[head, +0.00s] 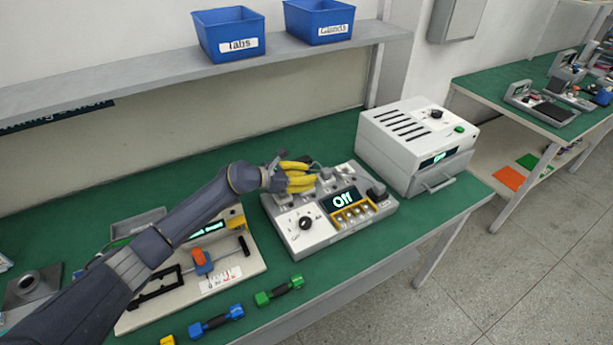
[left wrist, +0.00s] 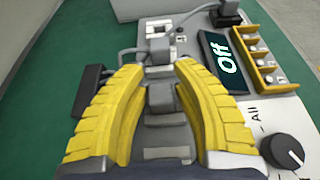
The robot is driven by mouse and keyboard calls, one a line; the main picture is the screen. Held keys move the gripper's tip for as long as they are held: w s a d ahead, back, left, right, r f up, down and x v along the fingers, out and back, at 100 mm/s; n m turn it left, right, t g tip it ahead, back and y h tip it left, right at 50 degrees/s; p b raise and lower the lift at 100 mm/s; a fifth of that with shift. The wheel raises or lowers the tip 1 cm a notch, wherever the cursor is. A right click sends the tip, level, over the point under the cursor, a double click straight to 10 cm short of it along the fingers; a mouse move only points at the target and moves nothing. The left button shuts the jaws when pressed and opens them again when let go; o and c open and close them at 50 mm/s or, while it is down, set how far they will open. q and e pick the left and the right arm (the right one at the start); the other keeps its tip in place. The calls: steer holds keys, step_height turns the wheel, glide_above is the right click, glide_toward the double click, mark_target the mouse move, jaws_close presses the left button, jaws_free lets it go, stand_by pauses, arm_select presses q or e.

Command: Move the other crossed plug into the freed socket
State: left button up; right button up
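The white power unit (head: 318,236) has a dark display reading "Off" (head: 343,201) and a row of sockets along its back. My left gripper (head: 312,178), with yellow fingers, is over the left end of that row and hides part of it in the head view. In the left wrist view, a grey plug (left wrist: 160,97) lies between the two fingers, with narrow gaps beside it; the gripper looks partly open. Another grey socket or plug (left wrist: 158,52) sits just beyond the fingertips. A dark plug (left wrist: 229,14) stands at the far end. Which plugs are crossed is unclear. My right gripper is out of view.
A white tester box (head: 415,145) stands right of the unit. A board with an orange-handled clamp (head: 202,262) lies left under my arm. Green (head: 279,290) and blue (head: 216,321) handled tools lie at the front edge. Blue bins (head: 229,36) sit on the shelf above.

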arm_select(q)
steer(key=o, duration=0.4)
steer(key=shift+s+f, duration=0.15)
steer(key=shift+f, duration=0.15)
steer(key=shift+o, duration=0.2)
steer(key=shift+s+a+f, duration=0.1)
steer(key=v, duration=1.2)
steer(key=shift+w+r, duration=0.2)
steer(key=shift+r, duration=0.2)
